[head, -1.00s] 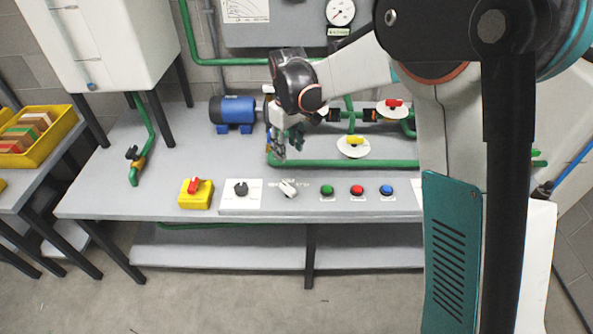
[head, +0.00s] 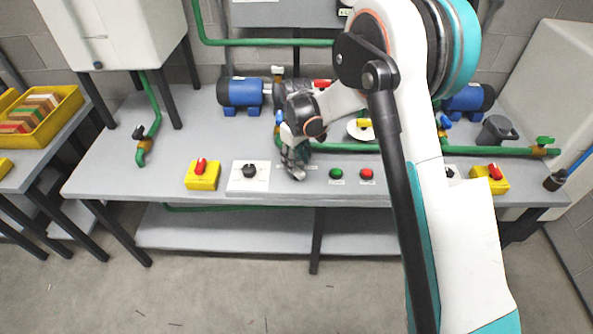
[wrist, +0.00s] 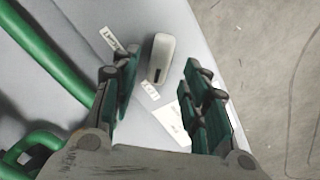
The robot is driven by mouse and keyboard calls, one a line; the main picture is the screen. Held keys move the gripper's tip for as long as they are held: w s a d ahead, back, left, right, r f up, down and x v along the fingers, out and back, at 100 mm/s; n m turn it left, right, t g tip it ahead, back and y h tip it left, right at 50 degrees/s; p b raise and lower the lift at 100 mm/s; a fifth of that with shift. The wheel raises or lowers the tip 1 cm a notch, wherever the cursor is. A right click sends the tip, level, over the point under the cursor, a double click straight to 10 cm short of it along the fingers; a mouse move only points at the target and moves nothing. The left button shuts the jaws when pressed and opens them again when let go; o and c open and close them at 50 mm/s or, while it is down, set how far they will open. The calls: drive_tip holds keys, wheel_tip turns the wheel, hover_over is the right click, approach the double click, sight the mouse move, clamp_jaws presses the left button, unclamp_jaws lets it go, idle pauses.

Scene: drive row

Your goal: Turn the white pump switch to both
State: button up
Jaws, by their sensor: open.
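The white pump switch (wrist: 160,57) is a small oblong knob with a dark mark, on the grey bench top. In the wrist view it lies just ahead of and between the fingertips of my gripper (wrist: 160,90). The fingers are apart and the space between them is empty, with no contact visible. Small printed labels (wrist: 151,91) lie beside the knob, too blurred to read surely. In the head view my gripper (head: 296,172) is low over the bench and covers most of the switch.
A black knob on a white plate (head: 249,170) and a yellow box with a red switch (head: 202,174) are left of my gripper. Green (head: 336,173) and red (head: 366,174) buttons are close on its right. Green pipes (wrist: 45,50) run behind.

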drive_tip(key=shift+f+b, duration=0.45)
drive_tip(key=shift+f, duration=1.45)
drive_tip(key=shift+c, duration=0.6)
clamp_jaws()
